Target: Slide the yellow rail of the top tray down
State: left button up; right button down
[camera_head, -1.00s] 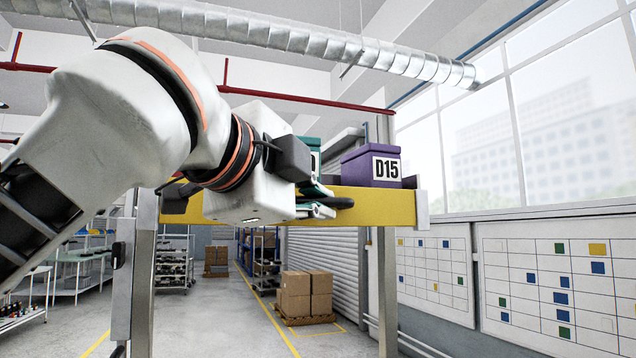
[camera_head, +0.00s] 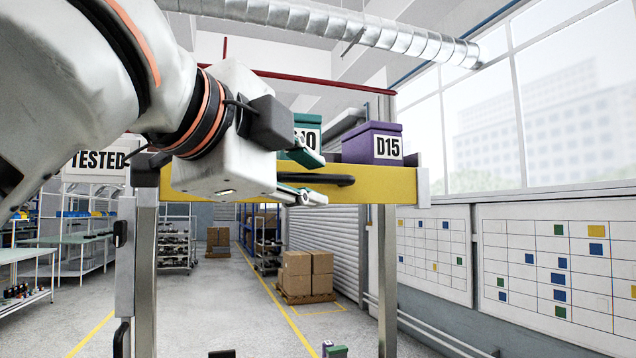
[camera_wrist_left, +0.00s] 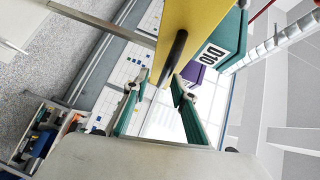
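The yellow rail (camera_head: 385,187) runs across the front of the top tray, between two grey posts, with a black bar handle (camera_head: 335,180) on its face. A teal box (camera_head: 312,122) and a purple box (camera_head: 370,143) marked D15 sit on the tray behind the rail. My left gripper (camera_head: 312,188) is at the left part of the handle; the arm hides the rail's left part. In the left wrist view its two teal fingers (camera_wrist_left: 162,88) are apart, with the end of the handle (camera_wrist_left: 174,58) seen between their tips. Contact cannot be told. My right gripper is not in view.
A sign reading TESTED (camera_head: 98,160) shows at the left, partly behind my arm. Tables and shelving stand beyond. Wall charts (camera_head: 555,265) are at the right. The space under the rail looks open.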

pick_arm(q)
jog(key=v, duration=0.8)
jog(key=shift+s+a, duration=0.15)
jog(key=shift+s, duration=0.2)
dwell(0.6)
